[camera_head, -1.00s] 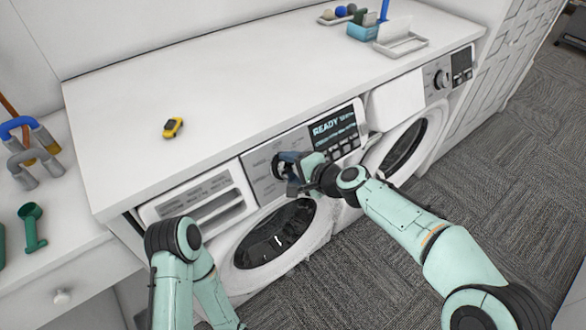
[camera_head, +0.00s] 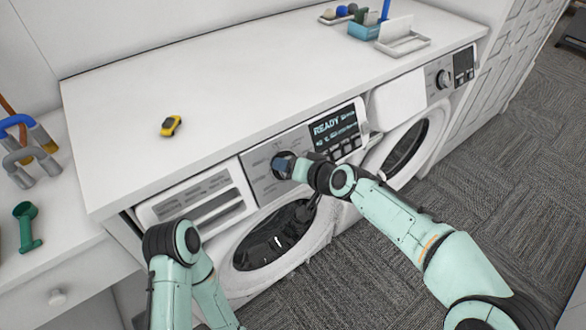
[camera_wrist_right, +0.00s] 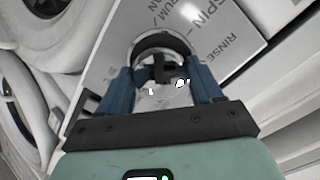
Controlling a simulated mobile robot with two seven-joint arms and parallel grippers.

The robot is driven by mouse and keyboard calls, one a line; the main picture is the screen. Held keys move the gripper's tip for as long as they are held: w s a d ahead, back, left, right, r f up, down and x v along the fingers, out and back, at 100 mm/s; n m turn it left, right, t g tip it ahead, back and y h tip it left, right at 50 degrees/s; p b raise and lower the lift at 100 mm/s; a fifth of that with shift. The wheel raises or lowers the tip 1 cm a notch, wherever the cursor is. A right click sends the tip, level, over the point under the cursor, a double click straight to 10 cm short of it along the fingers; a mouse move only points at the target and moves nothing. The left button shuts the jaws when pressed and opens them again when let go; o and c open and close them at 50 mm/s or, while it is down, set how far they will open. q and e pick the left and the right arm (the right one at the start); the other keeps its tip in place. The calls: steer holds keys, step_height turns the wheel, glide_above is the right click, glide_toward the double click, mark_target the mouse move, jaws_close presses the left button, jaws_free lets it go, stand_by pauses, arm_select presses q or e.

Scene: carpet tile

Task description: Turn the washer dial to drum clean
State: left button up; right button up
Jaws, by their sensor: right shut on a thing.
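The washer dial (camera_wrist_right: 160,45) is a dark knob with a bright rim on the grey panel (camera_head: 262,180) of the left machine. My right gripper (camera_head: 284,166) is at the dial. In the right wrist view its blue fingers (camera_wrist_right: 162,88) stand on either side of the knob and are shut on it. Printed words on the panel around the dial include SPIN and RINSE; another label is partly hidden, and the dial's pointer cannot be read. The display (camera_head: 333,128) reads READY. Only my left arm (camera_head: 180,260) shows at the bottom left; its gripper is out of view.
The left washer's round door (camera_head: 272,240) lies below the panel. A second machine with its own knob (camera_head: 443,79) stands to the right. Carpet in front is clear.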

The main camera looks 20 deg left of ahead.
steer(key=shift+n, duration=0.5)
steer(key=o, duration=1.1)
steer(key=shift+c, duration=0.2)
steer(key=v, duration=1.3)
steer(key=shift+s+b, duration=0.15)
steer(key=shift+b, duration=0.2)
steer(key=shift+d+r, duration=0.1)
steer(key=shift+r, duration=0.05)
